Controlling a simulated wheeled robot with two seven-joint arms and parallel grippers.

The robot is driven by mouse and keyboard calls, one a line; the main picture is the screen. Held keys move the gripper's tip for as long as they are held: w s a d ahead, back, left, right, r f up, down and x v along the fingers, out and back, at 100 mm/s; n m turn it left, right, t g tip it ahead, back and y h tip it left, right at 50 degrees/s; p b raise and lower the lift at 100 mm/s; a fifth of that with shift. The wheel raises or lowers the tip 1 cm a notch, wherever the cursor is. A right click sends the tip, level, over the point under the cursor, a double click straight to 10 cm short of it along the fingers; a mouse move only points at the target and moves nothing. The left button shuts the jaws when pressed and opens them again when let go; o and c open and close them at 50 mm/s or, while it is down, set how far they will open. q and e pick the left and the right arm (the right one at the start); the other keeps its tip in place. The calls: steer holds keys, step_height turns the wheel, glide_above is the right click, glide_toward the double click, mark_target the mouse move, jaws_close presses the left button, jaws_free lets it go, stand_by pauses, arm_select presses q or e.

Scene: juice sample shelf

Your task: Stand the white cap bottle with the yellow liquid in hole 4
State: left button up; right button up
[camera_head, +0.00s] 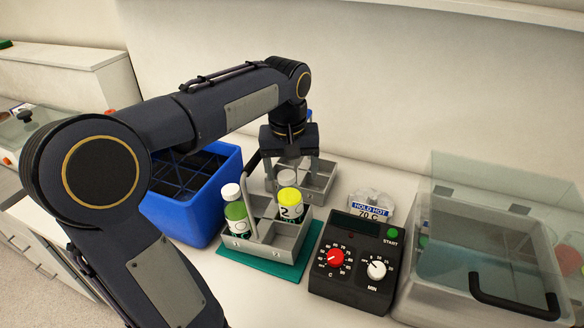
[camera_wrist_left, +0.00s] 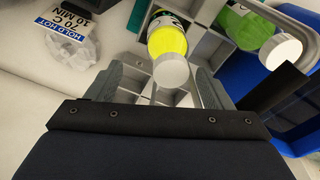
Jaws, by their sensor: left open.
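The white cap bottle with yellow liquid (camera_head: 290,196) stands in the right part of the front grey rack (camera_head: 262,246), its lower part hidden by the rack wall. Its label shows a 2. My left gripper (camera_head: 290,171) is open, pointing down just behind and above this bottle. In the left wrist view the bottle (camera_wrist_left: 168,40) lies beyond the gap between my two fingers (camera_wrist_left: 160,74), its pale cap toward me; contact cannot be told. A rear grey rack (camera_head: 323,184) is partly hidden by the gripper. I cannot read any hole numbers. My right gripper is not in view.
A green-liquid bottle with a white cap (camera_head: 236,211) stands left in the front rack, beside its upright handle. A blue crate (camera_head: 185,215) is left, a black timer box (camera_head: 350,260) right. A clear-lidded bath (camera_head: 480,265) stands farther right, a HOLD HOT sign (camera_head: 371,210) behind the timer.

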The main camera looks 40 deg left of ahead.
arm_select(q)
steer(key=r, duration=0.5)
steer(key=s+r, duration=0.1)
steer(key=r, duration=0.1)
steer(key=shift+r, duration=0.4)
